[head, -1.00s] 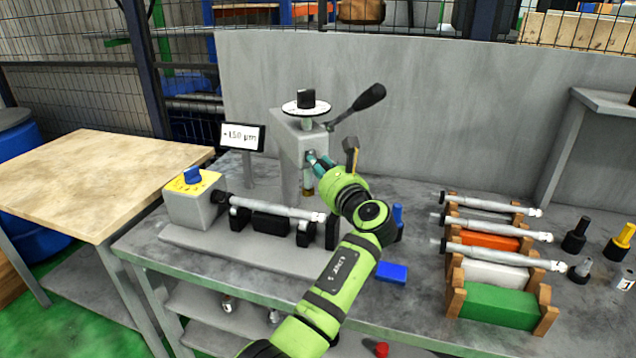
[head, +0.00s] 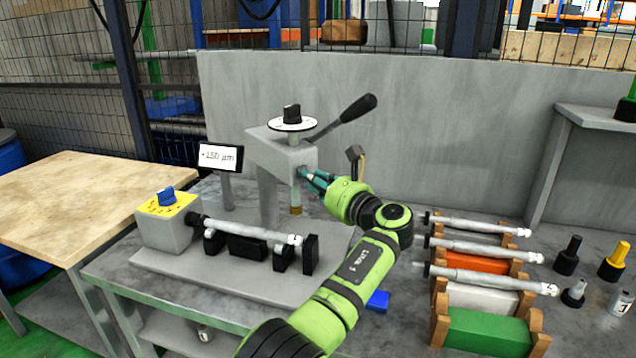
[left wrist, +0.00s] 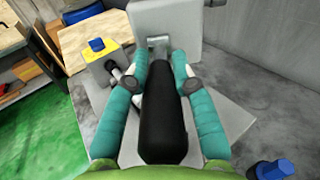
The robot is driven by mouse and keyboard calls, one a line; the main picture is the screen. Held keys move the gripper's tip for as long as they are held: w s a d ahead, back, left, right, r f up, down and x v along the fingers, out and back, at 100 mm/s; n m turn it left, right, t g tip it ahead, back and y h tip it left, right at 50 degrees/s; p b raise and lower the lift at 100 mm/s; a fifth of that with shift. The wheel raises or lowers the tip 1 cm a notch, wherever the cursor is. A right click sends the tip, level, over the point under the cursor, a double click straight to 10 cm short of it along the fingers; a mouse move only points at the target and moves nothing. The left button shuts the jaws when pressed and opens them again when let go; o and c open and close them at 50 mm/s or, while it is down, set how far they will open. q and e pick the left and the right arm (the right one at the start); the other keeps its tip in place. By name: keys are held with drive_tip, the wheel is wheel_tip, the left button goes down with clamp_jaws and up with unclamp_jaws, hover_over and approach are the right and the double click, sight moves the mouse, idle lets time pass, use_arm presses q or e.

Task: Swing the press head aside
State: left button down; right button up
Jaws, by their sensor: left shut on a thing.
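The grey press head (head: 285,158) stands on a column behind the shaft, with a white dial and black knob (head: 292,118) on top and a brass tip (head: 296,210) underneath. My left gripper (head: 312,180) is at the right side of the head. In the left wrist view its teal fingers (left wrist: 165,85) close on a black grip (left wrist: 165,125) that joins the grey head (left wrist: 165,25). In the head view the fingers mostly hide this grip. The brass tip hangs above the right end of the silver shaft (head: 250,228). My right gripper is out of view.
A black lever (head: 345,120) points up right from the head. The display (head: 220,157) reads about +150 µm. A yellow-topped box with a blue knob (head: 165,200) is left of the shaft. Shafts lie on a wooden rack (head: 440,320) at right. A blue block (head: 377,300) lies near my arm.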

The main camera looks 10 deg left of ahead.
use_arm(q)
drive_tip(key=shift+a+r, duration=0.2)
drive_tip(key=shift+r, duration=0.25)
drive_tip(key=c, duration=1)
unclamp_jaws()
drive_tip(key=shift+c, duration=0.2)
drive_tip(key=shift+s+a, duration=0.15)
drive_tip(key=shift+s, duration=0.05)
drive_tip(key=shift+f, duration=0.1)
drive_tip(key=shift+w, duration=0.1)
